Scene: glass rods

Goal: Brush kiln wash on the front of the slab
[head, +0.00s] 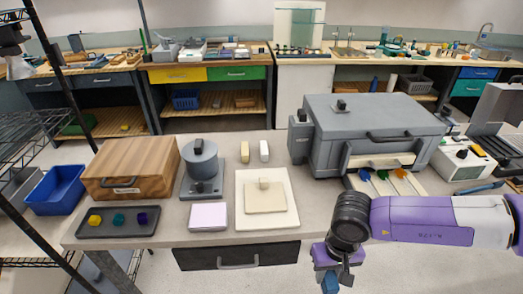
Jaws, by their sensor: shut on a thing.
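A beige square slab (265,199) lies on a larger white board (282,221) near the table's front edge, with a small pale block (264,184) on its far part. My gripper (338,274) hangs past the table's front edge, to the right of and nearer than the slab, clear of it. It is shut on a small blue thing (330,284) that shows at its lower end. The fingers hide most of this thing, so I cannot tell whether it is a brush. No wash container is clearly recognisable.
A grey kiln-like box (385,118) stands behind right, with coloured-tipped tools (383,174) before it. A pink-white block (208,215), a grey pot-shaped device (200,160), a wooden box (127,160) and a dark tray (140,232) with coloured pieces stand left of the board.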

